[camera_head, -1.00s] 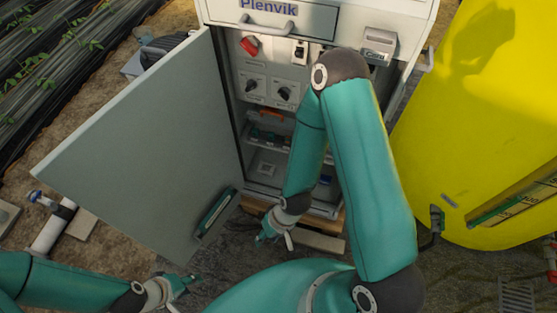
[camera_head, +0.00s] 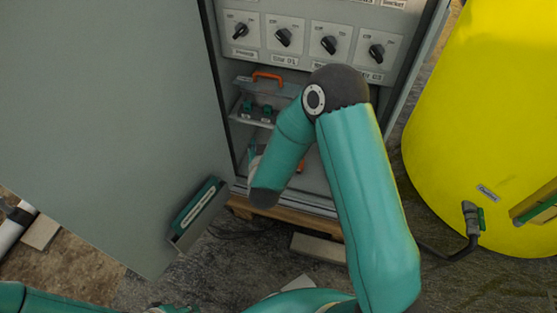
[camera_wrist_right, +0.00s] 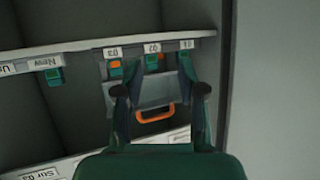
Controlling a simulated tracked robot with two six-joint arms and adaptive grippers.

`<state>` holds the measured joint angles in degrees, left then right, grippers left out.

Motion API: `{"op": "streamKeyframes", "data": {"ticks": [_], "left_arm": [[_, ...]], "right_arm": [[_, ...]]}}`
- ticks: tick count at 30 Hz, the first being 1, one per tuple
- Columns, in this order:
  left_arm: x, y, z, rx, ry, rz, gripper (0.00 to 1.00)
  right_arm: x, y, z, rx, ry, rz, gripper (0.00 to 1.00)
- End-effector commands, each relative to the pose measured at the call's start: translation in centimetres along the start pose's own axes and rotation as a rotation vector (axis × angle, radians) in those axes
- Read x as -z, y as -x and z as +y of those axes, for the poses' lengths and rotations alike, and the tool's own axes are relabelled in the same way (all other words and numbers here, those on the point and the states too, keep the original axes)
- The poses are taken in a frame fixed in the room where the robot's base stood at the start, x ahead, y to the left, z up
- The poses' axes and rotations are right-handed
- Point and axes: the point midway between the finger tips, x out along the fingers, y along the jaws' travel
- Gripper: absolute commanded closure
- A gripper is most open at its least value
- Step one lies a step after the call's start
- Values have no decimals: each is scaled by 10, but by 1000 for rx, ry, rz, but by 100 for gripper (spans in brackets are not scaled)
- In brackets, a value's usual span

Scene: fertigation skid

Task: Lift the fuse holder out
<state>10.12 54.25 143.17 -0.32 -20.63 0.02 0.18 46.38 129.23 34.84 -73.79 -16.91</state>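Small green blocks with orange parts, which look like fuse holders, sit in a row under upside-down labels in the right wrist view, one at the left (camera_wrist_right: 115,68) and one in the middle (camera_wrist_right: 152,62). A grey flap (camera_wrist_right: 178,88) with an orange handle (camera_wrist_right: 155,114) is by the row. My right gripper (camera_wrist_right: 161,92) is open, its fingers apart on either side of the flap, with nothing visibly held. In the head view it is mostly hidden behind my forearm, inside the cabinet. My left gripper (camera_head: 168,308) is barely visible at the bottom edge.
The cabinet door (camera_head: 110,130) stands open at the left with a document pocket (camera_head: 197,213). Rotary switches (camera_head: 283,38) are above the shelf. Another green block (camera_wrist_right: 54,74) marked "New" is beside the row. A yellow tank (camera_head: 485,110) stands at the right.

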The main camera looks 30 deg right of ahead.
Motion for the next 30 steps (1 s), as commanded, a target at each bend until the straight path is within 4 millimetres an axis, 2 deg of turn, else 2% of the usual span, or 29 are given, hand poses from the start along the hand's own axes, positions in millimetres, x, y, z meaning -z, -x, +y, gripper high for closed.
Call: {"op": "streamKeyframes", "data": {"ticks": [1,6,9,14,20,30], "left_arm": [[0,-38,-14,0,0,0,60],[1,-86,-31,0,0,0,60],[1,-103,-37,0,0,0,60],[1,-114,-41,0,0,0,60],[1,-112,-40,0,0,1,60],[1,-108,-39,0,0,1,60]], "right_arm": [[-15,-16,6,-43,-6,72,60],[-2,-27,28,-197,-12,267,60],[4,-26,38,-267,-13,341,60],[10,-23,47,-331,-12,402,60],[18,-26,52,-347,-13,414,60],[31,-57,63,-346,-14,412,60]]}}
